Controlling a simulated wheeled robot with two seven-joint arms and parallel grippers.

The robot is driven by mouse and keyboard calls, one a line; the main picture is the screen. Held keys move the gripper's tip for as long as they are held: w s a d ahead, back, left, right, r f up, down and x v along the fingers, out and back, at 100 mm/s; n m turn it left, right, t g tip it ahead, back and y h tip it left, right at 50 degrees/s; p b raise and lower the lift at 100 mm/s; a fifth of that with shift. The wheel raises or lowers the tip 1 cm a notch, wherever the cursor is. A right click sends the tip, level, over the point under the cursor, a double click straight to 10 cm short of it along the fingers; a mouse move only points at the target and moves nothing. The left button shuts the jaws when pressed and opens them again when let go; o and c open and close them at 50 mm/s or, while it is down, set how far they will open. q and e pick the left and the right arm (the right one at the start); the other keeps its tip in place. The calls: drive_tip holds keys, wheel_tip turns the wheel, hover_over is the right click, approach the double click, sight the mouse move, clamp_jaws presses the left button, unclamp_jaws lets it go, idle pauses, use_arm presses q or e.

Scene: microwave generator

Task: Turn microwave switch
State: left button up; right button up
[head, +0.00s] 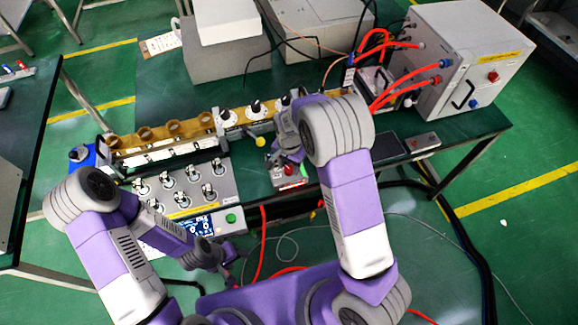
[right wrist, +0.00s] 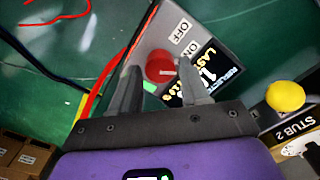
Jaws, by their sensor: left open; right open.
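A short white line on the knob points toward the right. In the head view my right gripper (head: 283,155) is over the small box (head: 290,183) and partly hides it. My left gripper (head: 222,262) is low in front of the table, open and empty.
A grey panel with several toggle knobs (head: 185,185) and a brass waveguide row (head: 165,135) lie left of the box. A yellow knob (right wrist: 285,96) is close to the right gripper. A white cabinet (head: 470,60) with red cables stands at the back right.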

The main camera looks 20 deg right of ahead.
drive_tip(key=shift+f, duration=0.65)
drive_tip(key=c, duration=0.8)
drive_tip(key=shift+n, duration=0.3)
drive_tip(key=n, duration=1.1)
drive_tip(key=shift+a, duration=0.15)
drive_tip(key=shift+n, duration=0.3)
